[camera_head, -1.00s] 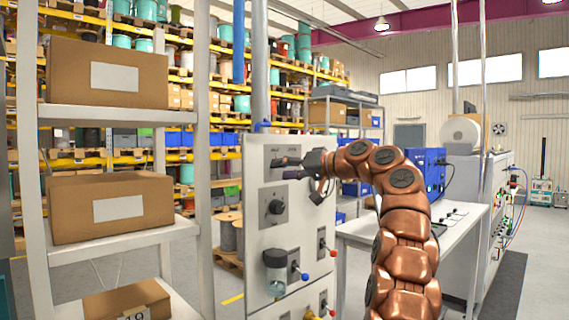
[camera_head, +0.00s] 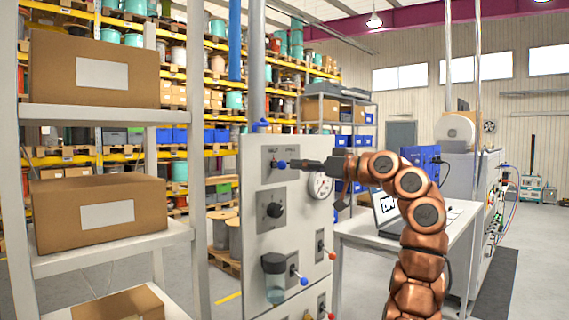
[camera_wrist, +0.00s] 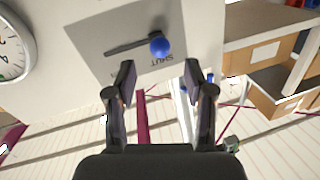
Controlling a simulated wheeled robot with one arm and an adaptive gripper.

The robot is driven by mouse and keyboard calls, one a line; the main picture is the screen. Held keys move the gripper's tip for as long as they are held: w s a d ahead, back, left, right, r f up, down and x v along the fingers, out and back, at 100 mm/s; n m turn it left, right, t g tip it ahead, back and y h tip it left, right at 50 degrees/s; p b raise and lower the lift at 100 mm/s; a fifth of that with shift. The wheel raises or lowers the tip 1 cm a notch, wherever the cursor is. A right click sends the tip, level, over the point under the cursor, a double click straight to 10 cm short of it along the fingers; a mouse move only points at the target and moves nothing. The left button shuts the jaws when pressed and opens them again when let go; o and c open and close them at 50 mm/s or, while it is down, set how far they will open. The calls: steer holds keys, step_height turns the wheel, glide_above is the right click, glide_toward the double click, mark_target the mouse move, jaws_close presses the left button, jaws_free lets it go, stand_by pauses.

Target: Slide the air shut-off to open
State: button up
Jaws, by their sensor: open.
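The air shut-off is a slider with a round blue knob (camera_head: 282,164) near the top of a pale upright panel (camera_head: 258,235). In the wrist view the blue knob (camera_wrist: 160,46) is at the right end of a dark slot (camera_wrist: 125,49), beside an upside-down label reading SHUT. My gripper (camera_head: 301,164) is just right of the knob in the head view. In the wrist view my gripper (camera_wrist: 160,78) is open and empty, with its fingertips apart and the knob beyond the gap. I see no contact with the knob.
A round gauge (camera_head: 320,185) is right of the slider. Below are a dark rotary knob (camera_head: 275,210), a clear bowl (camera_head: 275,280) and small levers with blue and red ends. A shelf with cardboard boxes (camera_head: 98,215) stands left; a table with a laptop (camera_head: 388,208) stands right.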

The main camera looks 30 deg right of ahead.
mark_target(286, 165)
steer(key=p+x, duration=0.2)
steer(key=x, duration=0.3)
steer(key=shift+w+a, duration=0.15)
steer(key=shift+w, duration=0.2)
jaws_close()
stand_by(0.4)
